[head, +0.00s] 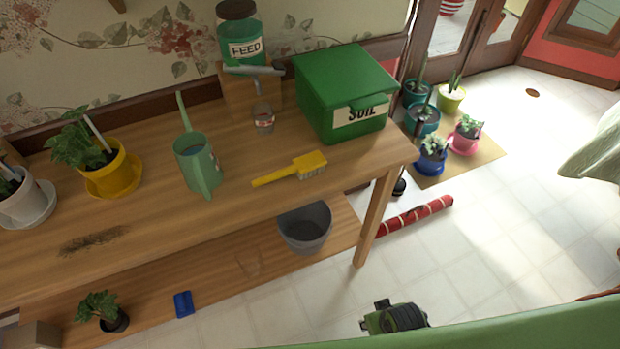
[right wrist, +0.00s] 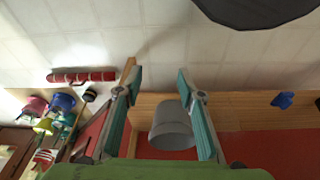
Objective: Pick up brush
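A yellow brush (head: 290,169) with pale bristles lies on the wooden table (head: 140,225), near its front edge and in front of the green soil box. My right gripper (right wrist: 158,78) shows in the right wrist view with its two teal fingers wide apart and nothing between the tips. A dark green part of my own arm shows low in the head view, below and right of the brush and well apart from it. The brush cannot be made out in the right wrist view. My left gripper is in neither view.
A green watering can (head: 197,160), a small glass (head: 263,118) and the soil box (head: 343,95) stand around the brush. A yellow potted plant (head: 113,174) is further left. A grey bucket (head: 305,232) is on the lower shelf. A red roll (head: 415,216) lies on the floor.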

